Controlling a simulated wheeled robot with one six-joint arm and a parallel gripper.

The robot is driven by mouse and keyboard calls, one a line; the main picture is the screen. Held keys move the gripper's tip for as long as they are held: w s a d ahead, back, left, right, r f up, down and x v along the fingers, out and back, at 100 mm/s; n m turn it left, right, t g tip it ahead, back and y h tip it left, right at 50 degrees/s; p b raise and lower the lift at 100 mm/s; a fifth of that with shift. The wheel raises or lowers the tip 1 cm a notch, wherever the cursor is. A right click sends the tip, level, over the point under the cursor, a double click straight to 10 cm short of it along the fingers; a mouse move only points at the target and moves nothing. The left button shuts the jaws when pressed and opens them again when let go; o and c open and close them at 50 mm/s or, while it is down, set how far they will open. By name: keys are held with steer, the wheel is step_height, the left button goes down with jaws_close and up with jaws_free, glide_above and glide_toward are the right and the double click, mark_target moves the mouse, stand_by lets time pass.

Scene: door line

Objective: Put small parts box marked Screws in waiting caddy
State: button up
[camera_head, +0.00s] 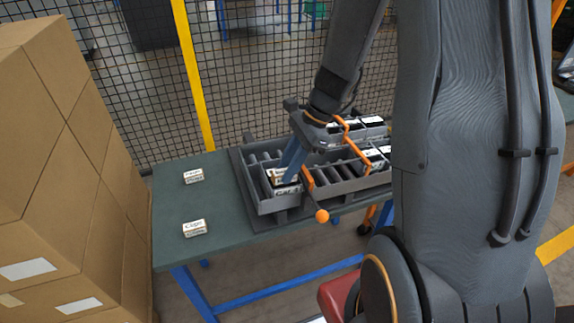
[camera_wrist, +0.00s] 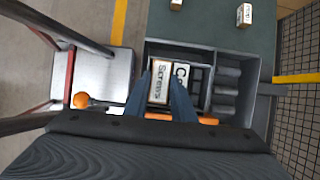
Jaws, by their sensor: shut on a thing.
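The Screws box (camera_wrist: 159,84), small with a white label, sits between the two blue fingers of my gripper (camera_wrist: 167,93) in the wrist view. My gripper is shut on it. In the head view my gripper (camera_head: 290,160) points down into the left end of the grey caddy (camera_head: 268,207). The caddy has compartments and shows in the wrist view (camera_wrist: 250,72) too. A second box (camera_wrist: 181,76), its label starting with C, stands right beside the Screws box, inside the caddy. Whether the Screws box touches the caddy floor is hidden.
Two small labelled boxes (camera_head: 193,176) (camera_head: 194,228) lie on the green table (camera_head: 215,200) left of the caddy. Cardboard cartons (camera_head: 60,170) stand at the left; mesh fencing (camera_head: 140,90) stands behind.

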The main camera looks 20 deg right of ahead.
steer(key=shift+f, duration=0.1)
steer(key=o, duration=1.1)
steer(key=shift+o, duration=0.2)
steer(key=a+r+p+v, duration=0.1)
steer(key=a+p+v, duration=0.2)
steer(key=p+v, duration=0.4)
steer(key=v, duration=0.8)
steer(key=shift+r, duration=0.25)
steer(key=shift+a, duration=0.1)
